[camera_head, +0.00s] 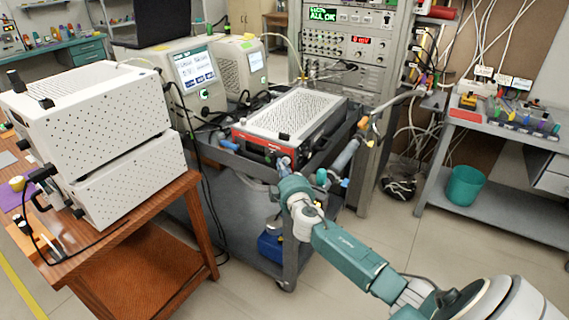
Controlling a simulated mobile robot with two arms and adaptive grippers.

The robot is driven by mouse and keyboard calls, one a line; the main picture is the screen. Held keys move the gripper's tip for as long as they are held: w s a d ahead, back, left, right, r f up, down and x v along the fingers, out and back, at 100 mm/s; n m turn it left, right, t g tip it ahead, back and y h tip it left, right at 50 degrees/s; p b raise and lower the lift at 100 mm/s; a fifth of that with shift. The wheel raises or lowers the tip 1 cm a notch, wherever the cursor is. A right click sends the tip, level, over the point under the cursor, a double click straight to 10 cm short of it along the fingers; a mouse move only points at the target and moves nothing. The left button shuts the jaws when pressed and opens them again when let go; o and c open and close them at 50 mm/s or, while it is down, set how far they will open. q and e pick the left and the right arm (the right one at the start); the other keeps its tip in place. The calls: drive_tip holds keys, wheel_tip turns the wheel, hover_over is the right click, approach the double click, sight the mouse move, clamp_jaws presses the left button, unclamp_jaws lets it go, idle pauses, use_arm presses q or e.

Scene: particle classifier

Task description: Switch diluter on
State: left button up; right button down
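A low box with a perforated grey top and a red front (293,117), which I take for the diluter, lies on the grey cart's upper shelf. Its front has small dark fittings and a small green light; no label is readable. My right arm reaches up from the lower right. My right gripper (284,163) is at the right part of the red front, very close to it. Whether it touches is unclear. The fingers are too small to tell open from shut. My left gripper is not in view.
The grey cart (236,205) has tubes and cylinders on its right side. Two white instruments with screens (198,70) stand behind left. Perforated white boxes (95,110) are stacked on a wooden table at left. An electronics rack (350,50) stands behind. A teal bin (465,186) is at right.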

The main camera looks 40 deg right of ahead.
drive_tip(key=shift+w+d, duration=0.2)
drive_tip(key=shift+d, duration=0.3)
idle(0.5)
drive_tip(key=shift+a, duration=0.15)
drive_tip(key=shift+s+a, duration=0.25)
drive_tip(key=shift+a, duration=0.3)
drive_tip(key=shift+s+a, duration=0.25)
drive_tip(key=shift+a, duration=0.25)
drive_tip(key=a, duration=0.1)
drive_tip(key=s+a, duration=0.1)
drive_tip(key=a, duration=0.1)
drive_tip(key=s+a, duration=0.1)
drive_tip(key=shift+a, duration=0.35)
idle(0.4)
